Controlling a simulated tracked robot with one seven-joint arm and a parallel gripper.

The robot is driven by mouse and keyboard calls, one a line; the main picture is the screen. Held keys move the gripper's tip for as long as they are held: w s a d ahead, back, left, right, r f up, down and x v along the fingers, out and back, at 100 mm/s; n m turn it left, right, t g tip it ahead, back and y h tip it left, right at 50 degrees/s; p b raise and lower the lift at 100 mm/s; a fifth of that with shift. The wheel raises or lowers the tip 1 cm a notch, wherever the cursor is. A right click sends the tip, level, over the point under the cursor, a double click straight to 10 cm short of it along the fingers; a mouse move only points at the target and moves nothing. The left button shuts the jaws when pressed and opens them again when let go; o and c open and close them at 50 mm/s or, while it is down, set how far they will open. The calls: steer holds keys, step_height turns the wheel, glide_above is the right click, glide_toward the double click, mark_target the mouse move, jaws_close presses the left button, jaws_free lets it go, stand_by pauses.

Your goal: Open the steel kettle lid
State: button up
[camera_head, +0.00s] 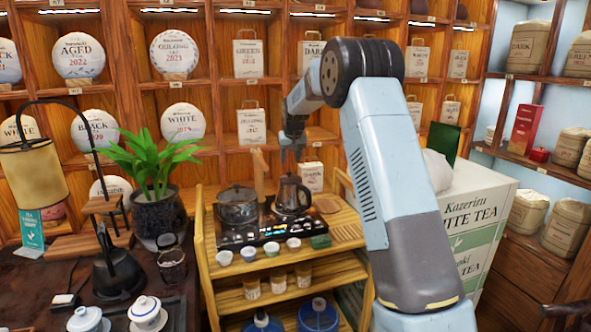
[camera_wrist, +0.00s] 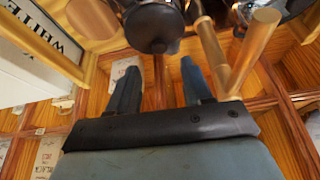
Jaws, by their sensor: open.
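The steel kettle (camera_head: 291,196) stands upright on the black stove top on the wooden cart, right of a lidded steel pot (camera_head: 238,207). Its dark lid (camera_head: 290,179) appears to be on. My gripper (camera_head: 292,154) is just above the kettle, pointing down. In the wrist view my gripper (camera_wrist: 159,68) is open, its two blue-grey fingers apart and nothing between their tips. A dark round form (camera_wrist: 153,24), probably the kettle's top, lies just beyond the fingertips. Whether the fingers touch it I cannot tell.
A wooden stand (camera_head: 259,170) rises behind the pot and kettle; wooden rods (camera_wrist: 250,48) show close to the right finger. Small cups (camera_head: 272,249) line the cart's front. A potted plant (camera_head: 155,190) stands left, and white tea boxes (camera_head: 478,215) stand right.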

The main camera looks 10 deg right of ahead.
mark_target(289, 173)
steer(key=x, duration=0.6)
steer(key=shift+c, duration=0.3)
jaws_close()
